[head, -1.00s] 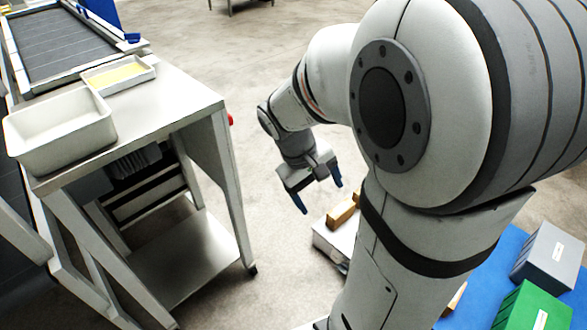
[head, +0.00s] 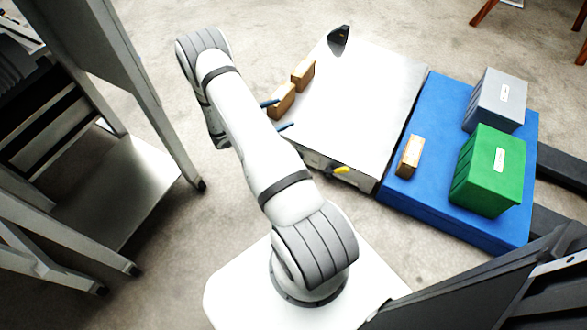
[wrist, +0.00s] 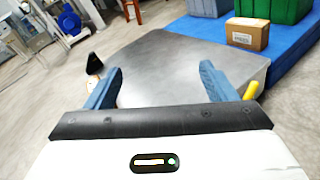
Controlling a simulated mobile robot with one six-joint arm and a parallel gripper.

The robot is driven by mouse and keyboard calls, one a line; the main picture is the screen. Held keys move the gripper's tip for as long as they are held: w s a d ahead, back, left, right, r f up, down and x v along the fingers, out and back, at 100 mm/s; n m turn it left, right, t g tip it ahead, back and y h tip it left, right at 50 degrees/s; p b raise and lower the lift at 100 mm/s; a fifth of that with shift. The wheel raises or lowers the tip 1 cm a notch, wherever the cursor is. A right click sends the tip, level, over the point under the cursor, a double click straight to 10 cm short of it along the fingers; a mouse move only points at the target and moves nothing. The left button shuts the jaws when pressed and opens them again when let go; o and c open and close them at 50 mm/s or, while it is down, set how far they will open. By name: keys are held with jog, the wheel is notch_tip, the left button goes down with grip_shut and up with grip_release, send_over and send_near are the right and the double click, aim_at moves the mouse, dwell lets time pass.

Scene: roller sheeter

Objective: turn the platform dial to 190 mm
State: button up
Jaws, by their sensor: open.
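A low steel-topped platform (head: 360,100) stands on the floor in the head view, and its top fills the middle of the wrist view (wrist: 175,65). A small black upright piece (head: 338,36) stands at its far corner; in the wrist view it is at the left (wrist: 95,64). A yellow handle (head: 341,170) sticks out from the near side, and it shows at the right in the wrist view (wrist: 251,90). I cannot make out a dial face or any numbers. My gripper (head: 277,115) is open and empty at the platform's left side, with blue fingers apart (wrist: 160,68).
Two brown blocks (head: 282,100) lie by the platform's left edge. A blue base (head: 455,115) on the right carries a brown box (head: 410,157), a green crate (head: 488,170) and a grey crate (head: 497,99). A metal stand (head: 130,180) is at the left, with open floor between.

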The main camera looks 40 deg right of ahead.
jog(key=s+f+n+t+b, duration=0.1)
jog(key=f+n+t+b, duration=0.1)
jog(key=f, duration=0.9)
jog(key=s+a+f+n+t+b, duration=0.1)
jog(key=s+f+n+t+b, duration=0.1)
jog(key=f, duration=0.9)
jog(key=s+f+n+t+b, duration=0.1)
jog(key=f+n+t+b, duration=0.3)
jog(key=f, duration=0.6)
jog(key=shift+s+a+f+n+t, duration=0.25)
jog(key=shift+s+f+n+t, duration=0.05)
jog(key=shift+f+n+t, duration=0.1)
jog(key=shift+w+d+f, duration=0.15)
jog(key=shift+d, duration=0.2)
jog(key=b+x, duration=0.2)
jog(key=x, duration=0.4)
jog(key=shift+w+d+b, duration=0.15)
jog(key=shift+d+b, duration=0.2)
jog(key=shift+b, duration=0.05)
jog(key=c, duration=0.9)
jog(key=shift+a, duration=0.2)
jog(key=shift+c, duration=0.4)
jog(key=shift+d, duration=0.2)
